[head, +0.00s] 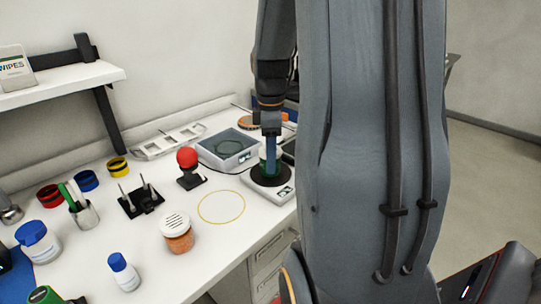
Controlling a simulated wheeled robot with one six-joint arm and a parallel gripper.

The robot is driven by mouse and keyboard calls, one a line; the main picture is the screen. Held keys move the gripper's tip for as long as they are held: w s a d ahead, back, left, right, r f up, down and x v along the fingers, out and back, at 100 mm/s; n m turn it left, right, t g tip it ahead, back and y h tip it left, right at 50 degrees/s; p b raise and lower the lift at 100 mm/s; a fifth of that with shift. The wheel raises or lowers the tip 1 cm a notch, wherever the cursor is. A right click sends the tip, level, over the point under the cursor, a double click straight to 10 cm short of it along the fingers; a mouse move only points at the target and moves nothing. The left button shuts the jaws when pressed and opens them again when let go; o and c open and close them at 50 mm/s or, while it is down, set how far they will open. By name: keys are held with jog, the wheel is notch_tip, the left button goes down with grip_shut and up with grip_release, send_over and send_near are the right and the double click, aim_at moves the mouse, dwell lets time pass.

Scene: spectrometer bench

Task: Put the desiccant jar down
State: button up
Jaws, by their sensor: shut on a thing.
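My gripper (269,147) points down at the right end of the bench, its blue fingers shut on the desiccant jar (263,158). Only a pale and green part of this jar shows around the fingers. The jar is upright over the dark round plate of a small white instrument (285,192). I cannot tell whether its base touches the plate. My arm hides the area just to the right.
A yellow ring (221,207) on the white bench is empty. Near it stand an orange-filled jar with a holed white lid (177,233), a red-balled stand (188,166) and a black pin rack (141,200). A grey box (228,148) is behind; bottles crowd the left.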

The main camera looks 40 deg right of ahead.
jog(key=o, duration=1.1)
jog(key=shift+f, duration=0.1)
notch_tip(320, 180, up, 12)
jog(key=shift+r+b, duration=0.15)
jog(key=shift+b, duration=0.7)
jog(key=shift+a, duration=0.1)
